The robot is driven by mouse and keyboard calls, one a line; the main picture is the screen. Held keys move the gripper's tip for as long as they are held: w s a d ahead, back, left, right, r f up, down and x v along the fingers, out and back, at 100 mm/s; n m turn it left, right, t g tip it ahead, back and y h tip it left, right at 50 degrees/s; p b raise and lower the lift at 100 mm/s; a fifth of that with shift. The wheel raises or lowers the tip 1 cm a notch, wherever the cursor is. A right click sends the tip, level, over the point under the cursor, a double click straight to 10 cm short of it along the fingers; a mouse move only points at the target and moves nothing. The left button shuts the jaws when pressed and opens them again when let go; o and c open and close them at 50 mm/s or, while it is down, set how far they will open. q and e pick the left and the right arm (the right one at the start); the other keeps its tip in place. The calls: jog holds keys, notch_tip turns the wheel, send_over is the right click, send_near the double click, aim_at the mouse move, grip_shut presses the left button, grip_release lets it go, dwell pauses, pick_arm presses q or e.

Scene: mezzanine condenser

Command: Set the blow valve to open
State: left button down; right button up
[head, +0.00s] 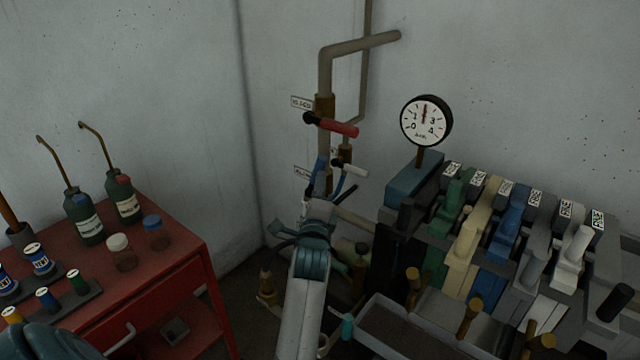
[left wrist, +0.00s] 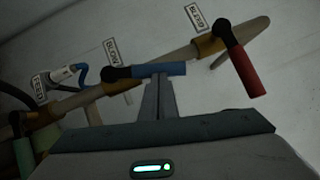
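The blow valve's blue lever (left wrist: 160,69) has a black hub and lies roughly along the pipe beside the BLOW tag (left wrist: 112,50) in the left wrist view. In the head view the blue lever (head: 320,171) stands close to upright, partly hidden low down by my left gripper (head: 318,207). In the left wrist view my left gripper's fingers (left wrist: 159,80) are together, with their tips at the blue lever's lower edge. I cannot tell whether they touch it. Nothing shows between them. My right gripper is out of view.
A gauge (head: 426,120) and a bank of coloured levers (head: 490,230) stand at right. A red cabinet (head: 165,285) with bottles is at left.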

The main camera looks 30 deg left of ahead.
pick_arm(q)
jog(key=shift+w+r, duration=0.1)
jog(key=shift+d, duration=0.1)
jog(key=shift+a+r+p, duration=0.5)
jog(key=shift+a+p, duration=0.05)
jog(key=shift+p, duration=0.15)
jog(key=shift+w+d, duration=0.1)
